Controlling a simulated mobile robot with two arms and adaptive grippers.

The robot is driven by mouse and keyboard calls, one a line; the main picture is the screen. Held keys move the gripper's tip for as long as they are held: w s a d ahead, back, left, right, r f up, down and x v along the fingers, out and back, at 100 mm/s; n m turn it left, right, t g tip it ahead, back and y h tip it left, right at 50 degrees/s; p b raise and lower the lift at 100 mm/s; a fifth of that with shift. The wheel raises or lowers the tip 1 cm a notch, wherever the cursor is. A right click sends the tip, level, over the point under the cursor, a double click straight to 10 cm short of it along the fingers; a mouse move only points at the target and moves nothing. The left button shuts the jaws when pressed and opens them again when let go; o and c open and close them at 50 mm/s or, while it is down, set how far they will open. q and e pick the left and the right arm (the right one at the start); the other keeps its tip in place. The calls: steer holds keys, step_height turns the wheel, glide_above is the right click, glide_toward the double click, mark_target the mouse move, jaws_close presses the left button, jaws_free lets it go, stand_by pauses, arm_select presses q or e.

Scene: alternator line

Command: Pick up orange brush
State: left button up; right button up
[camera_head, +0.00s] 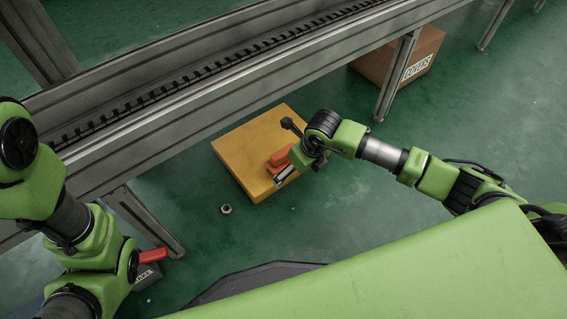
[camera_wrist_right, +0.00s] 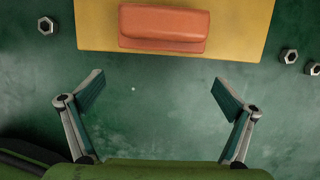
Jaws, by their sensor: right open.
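The orange brush (camera_head: 279,158) lies on a yellow platform (camera_head: 240,150) on the floor and is partly hidden by my right gripper in the head view. In the right wrist view the brush (camera_wrist_right: 164,27) lies lengthwise across the top middle, on the yellow surface (camera_wrist_right: 98,25). My right gripper (camera_wrist_right: 158,90) is open and empty. Its two fingers are spread wide, and the brush shows above the gap between them, apart from both. My left arm comes in at the left of the head view, but its gripper does not show.
A grey rail structure (camera_head: 240,90) runs diagonally behind the platform. A hex nut (camera_head: 226,209) lies on the green floor; several show in the wrist view (camera_wrist_right: 289,55). A cardboard box labelled COVERS (camera_head: 385,68) is under the rail. A red object (camera_head: 152,255) sits near my left arm.

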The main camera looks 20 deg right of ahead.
mark_target(284, 150)
steer(key=w, duration=0.1)
steer(key=w+a+b, duration=0.1)
steer(key=w, duration=0.1)
steer(key=shift+w+a+f, duration=0.1)
steer(key=shift+w, duration=0.1)
steer(key=w+b, duration=0.1)
steer(key=w+a+b, duration=0.1)
steer(key=w+b, duration=0.1)
steer(key=w, duration=0.1)
steer(key=shift+a+f, duration=0.25)
steer(key=shift+f+b, duration=0.85)
steer(key=shift+b, duration=0.35)
steer(key=shift+w+f+b, duration=0.1)
steer(key=shift+f+b, duration=0.2)
steer(key=shift+b, duration=0.15)
steer(key=c, duration=1.3)
